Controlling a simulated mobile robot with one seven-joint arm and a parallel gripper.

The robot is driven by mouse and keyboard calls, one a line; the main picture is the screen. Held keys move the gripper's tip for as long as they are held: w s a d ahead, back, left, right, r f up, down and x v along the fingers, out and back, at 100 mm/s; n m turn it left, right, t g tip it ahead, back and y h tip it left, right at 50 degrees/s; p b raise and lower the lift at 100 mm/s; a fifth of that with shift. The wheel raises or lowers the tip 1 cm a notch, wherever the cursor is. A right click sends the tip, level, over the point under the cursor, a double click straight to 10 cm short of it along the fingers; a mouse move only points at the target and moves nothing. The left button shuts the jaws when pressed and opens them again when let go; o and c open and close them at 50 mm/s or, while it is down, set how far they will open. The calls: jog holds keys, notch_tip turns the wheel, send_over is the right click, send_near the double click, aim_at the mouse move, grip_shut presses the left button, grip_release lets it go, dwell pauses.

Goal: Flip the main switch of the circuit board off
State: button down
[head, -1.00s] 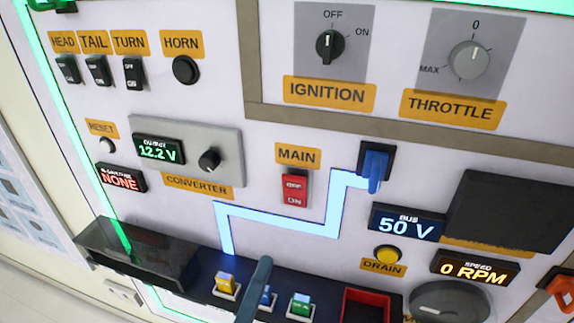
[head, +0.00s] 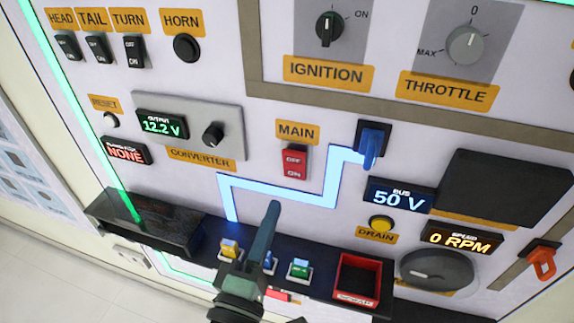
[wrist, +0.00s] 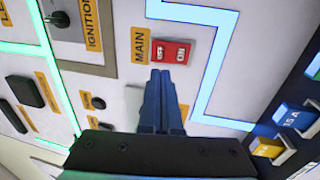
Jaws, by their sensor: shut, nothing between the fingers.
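The main switch (head: 294,163) is a red rocker marked OFF above ON, under the orange MAIN label (head: 297,132) on the white panel. It also shows in the wrist view (wrist: 173,52), turned sideways. My gripper (head: 274,206) is in front of the panel, below and a little left of the switch, with a gap between them in the head view. In the wrist view its blue fingers (wrist: 160,75) are together and empty, their tips just beside the switch's edge. I cannot tell which side of the rocker is pressed in.
A blue lever (head: 371,145) stands right of the switch, joined to a glowing blue line. The converter knob (head: 213,134) is to the left. Below are a dark ledge with coloured fuses (head: 300,268) and a red bin (head: 358,281). The panel around the switch is clear.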

aim_at(292, 160)
jog(key=p+x, duration=0.2)
jog(key=x, duration=0.6)
jog(key=shift+w+d, duration=0.15)
jog(key=shift+w, duration=0.2)
jog(key=shift+r+p, duration=0.2)
jog(key=shift+p, duration=0.2)
jog(key=shift+w+r+g+p, duration=0.2)
jog(key=shift+r+g+p, duration=0.15)
jog(key=shift+p, duration=0.85)
jog(key=shift+f, duration=0.4)
